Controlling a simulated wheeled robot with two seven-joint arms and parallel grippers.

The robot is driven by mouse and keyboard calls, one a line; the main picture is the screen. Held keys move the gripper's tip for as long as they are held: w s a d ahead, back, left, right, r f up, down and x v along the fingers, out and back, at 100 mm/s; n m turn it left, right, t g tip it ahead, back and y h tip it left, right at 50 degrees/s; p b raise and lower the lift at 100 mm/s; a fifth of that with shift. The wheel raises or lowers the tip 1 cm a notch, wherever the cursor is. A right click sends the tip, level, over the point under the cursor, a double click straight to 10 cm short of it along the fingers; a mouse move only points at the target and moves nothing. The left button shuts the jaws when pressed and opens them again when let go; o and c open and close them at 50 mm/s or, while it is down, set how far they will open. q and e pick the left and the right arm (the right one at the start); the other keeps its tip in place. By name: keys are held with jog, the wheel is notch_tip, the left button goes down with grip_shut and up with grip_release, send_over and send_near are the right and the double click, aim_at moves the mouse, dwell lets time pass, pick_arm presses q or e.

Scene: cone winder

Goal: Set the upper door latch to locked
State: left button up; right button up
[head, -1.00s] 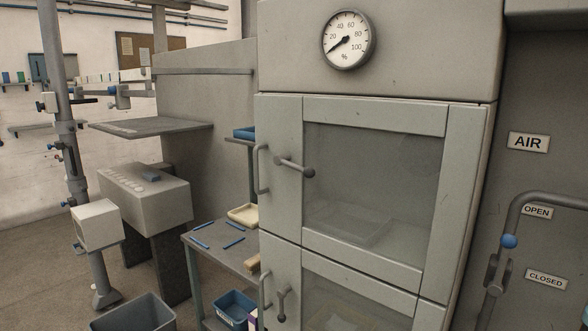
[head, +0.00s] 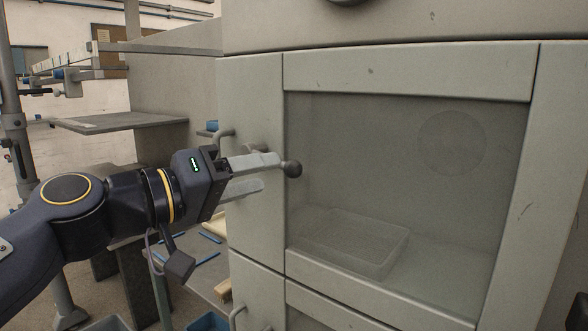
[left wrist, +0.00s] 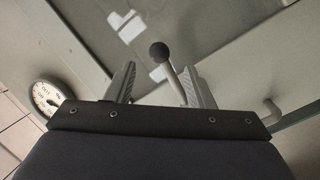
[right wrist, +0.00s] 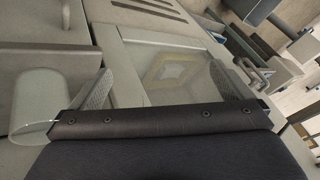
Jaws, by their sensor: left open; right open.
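The upper door latch (head: 292,169) is a grey lever with a dark ball knob, on the left frame of the upper door (head: 410,75). Its knob end points right, toward the glass; its pivot is partly hidden behind my left gripper (head: 271,171). That gripper is open, with its fingers at the lever. In the left wrist view the ball knob (left wrist: 159,52) and shaft show between the spread fingers, the shaft nearer the right finger. I cannot tell whether they touch. My right gripper (right wrist: 165,66) is open and empty, facing a lower glazed panel (right wrist: 180,72) in the right wrist view.
The upper door's bar handle (head: 222,134) stands just left of the latch, partly hidden. The lower door's handle (head: 236,315) is below. A clear tray (head: 365,245) sits behind the glass. A grey shelf (head: 120,123) and a low table with blue rods (head: 208,258) stand left.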

aim_at(284, 169)
pick_arm(q)
jog(key=p+x, duration=0.1)
jog(key=x, duration=0.4)
jog(key=shift+w+d+p, duration=0.1)
jog(key=shift+d+p, duration=0.1)
jog(key=shift+p, duration=0.15)
jog(key=shift+w+d, duration=0.45)
jog(key=shift+d, duration=0.15)
grip_shut()
